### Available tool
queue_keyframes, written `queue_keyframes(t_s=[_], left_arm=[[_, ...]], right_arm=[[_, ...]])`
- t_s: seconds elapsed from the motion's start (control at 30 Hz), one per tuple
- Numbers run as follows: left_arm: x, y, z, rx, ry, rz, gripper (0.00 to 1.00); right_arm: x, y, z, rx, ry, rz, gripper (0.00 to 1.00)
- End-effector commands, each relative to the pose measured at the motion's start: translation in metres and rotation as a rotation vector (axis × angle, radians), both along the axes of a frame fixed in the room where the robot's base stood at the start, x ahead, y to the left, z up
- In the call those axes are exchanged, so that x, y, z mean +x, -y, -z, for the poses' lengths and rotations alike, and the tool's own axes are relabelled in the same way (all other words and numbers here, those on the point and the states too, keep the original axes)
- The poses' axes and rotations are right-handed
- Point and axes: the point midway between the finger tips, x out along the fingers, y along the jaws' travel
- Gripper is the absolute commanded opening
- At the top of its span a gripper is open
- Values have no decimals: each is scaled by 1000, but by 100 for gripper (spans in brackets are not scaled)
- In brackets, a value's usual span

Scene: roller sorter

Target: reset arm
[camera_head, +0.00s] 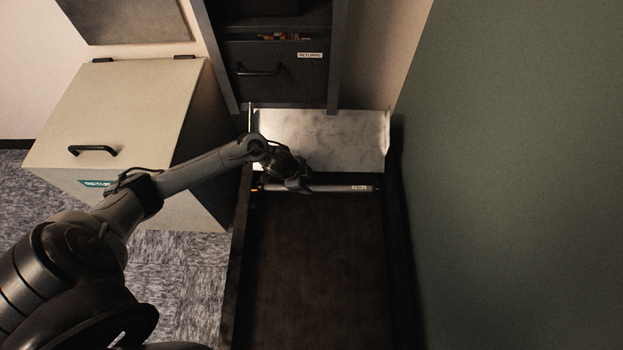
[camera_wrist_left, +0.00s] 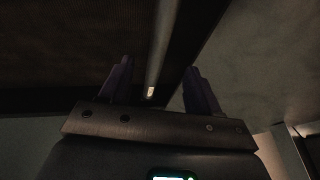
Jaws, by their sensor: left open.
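My left gripper (camera_head: 299,187) reaches in from the left and is over the left part of a grey roller (camera_head: 340,188) at the far end of a dark belt bed. In the left wrist view, the two dark fingers of the left gripper (camera_wrist_left: 156,82) are spread apart. The roller (camera_wrist_left: 160,42) shows as a pale bar running away between the lines of the fingers. I cannot tell whether a finger touches it. My right gripper is in neither view.
A light metal plate (camera_head: 325,138) lies beyond the roller. A dark drawer (camera_head: 275,72) with a handle is behind it. A lidded bin (camera_head: 125,110) stands left, under my arm. A green wall or panel (camera_head: 520,170) closes the right side. The dark belt (camera_head: 318,270) is bare.

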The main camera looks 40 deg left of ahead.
Motion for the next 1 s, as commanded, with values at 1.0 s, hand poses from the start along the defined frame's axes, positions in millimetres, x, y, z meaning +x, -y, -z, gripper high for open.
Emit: queue_keyframes(t_s=[1.0], left_arm=[[-158,199,-236,-317,-28,-330,62]], right_arm=[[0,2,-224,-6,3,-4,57]])
